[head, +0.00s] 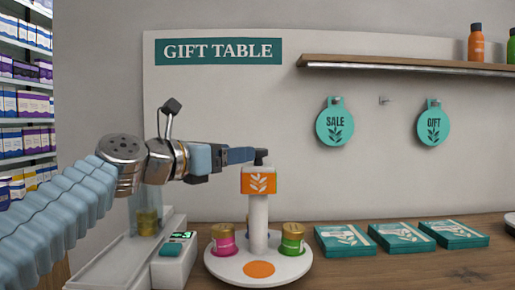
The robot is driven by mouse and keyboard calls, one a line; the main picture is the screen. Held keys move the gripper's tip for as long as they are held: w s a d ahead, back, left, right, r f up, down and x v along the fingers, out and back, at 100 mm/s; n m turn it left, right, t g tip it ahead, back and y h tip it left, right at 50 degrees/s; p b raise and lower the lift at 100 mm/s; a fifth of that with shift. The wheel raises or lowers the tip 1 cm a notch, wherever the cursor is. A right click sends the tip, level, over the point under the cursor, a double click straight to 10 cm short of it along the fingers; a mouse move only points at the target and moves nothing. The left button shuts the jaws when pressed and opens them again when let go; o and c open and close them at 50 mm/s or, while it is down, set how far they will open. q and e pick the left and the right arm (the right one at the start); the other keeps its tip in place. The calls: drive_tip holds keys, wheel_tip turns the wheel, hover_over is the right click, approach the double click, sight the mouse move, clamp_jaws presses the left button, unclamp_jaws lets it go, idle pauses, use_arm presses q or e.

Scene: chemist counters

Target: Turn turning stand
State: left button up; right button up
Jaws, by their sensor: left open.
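The turning stand (223,265) is a round white tray with a central white post and an orange leaf sign on top, standing on the wooden counter. A pink jar (223,243) with a gold lid sits on its left side and a green jar (292,241) with a gold lid on its right. An orange disc (259,269) marks its front. My left gripper (262,156) reaches in from the left and is open at the top of the post, just above the orange sign. I cannot tell whether it touches the post. My right gripper is out of view.
A white device (178,262) with a small green display stands left of the stand, close to my left arm. Several teal boxes (343,240) lie on the counter to the right. SALE and GIFT tags (334,124) hang on the wall under a shelf (400,66).

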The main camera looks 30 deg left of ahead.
sight(258, 149)
use_arm(q)
drive_tip(key=p+x, duration=0.1)
drive_tip(key=x, duration=0.7)
clamp_jaws()
